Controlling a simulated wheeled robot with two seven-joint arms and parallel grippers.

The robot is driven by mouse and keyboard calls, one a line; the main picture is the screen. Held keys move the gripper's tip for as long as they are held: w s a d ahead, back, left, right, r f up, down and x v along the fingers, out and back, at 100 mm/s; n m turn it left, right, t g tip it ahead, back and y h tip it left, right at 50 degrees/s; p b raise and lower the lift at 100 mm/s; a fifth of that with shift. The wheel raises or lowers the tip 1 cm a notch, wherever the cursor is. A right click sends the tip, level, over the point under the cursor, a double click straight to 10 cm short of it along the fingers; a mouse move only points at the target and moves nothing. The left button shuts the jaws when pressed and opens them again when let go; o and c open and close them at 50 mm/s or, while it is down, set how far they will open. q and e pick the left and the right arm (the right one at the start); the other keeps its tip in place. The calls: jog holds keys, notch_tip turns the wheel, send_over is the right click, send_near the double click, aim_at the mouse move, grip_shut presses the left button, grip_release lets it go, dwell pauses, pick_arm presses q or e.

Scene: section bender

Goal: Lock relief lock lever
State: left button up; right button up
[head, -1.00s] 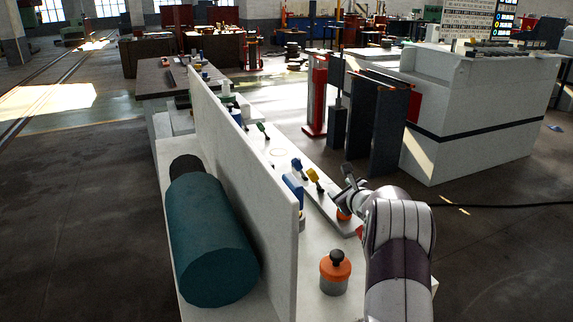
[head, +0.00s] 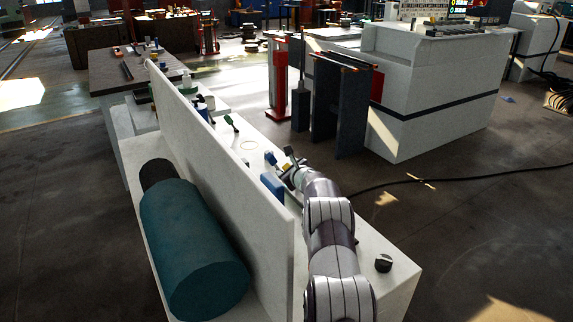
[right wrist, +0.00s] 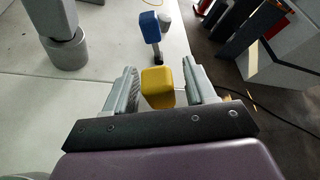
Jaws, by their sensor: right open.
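In the right wrist view a yellow lever handle (right wrist: 158,87) stands between the two fingers of my right gripper (right wrist: 160,90). The gripper is open, with a gap visible on each side of the handle. A lever with a blue handle (right wrist: 150,25) stands just beyond it, and its blue top also shows in the head view (head: 270,157). In the head view my right gripper (head: 290,168) is over the pale machine top, and the yellow handle is hidden there. I cannot tell from markings which lever is the relief lock lever. My left gripper is not in view.
A blue block (head: 272,186) stands left of my right gripper, beside the upright pale panel (head: 225,165). A green lever (head: 231,121) is farther back. A dark knob (head: 384,263) is on the near right corner. A teal cylinder (head: 195,250) lies left of the panel.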

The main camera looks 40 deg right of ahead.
jog(key=shift+w+d+f+p, duration=0.2)
jog(key=shift+w+f+p, duration=0.1)
jog(key=shift+w, duration=0.35)
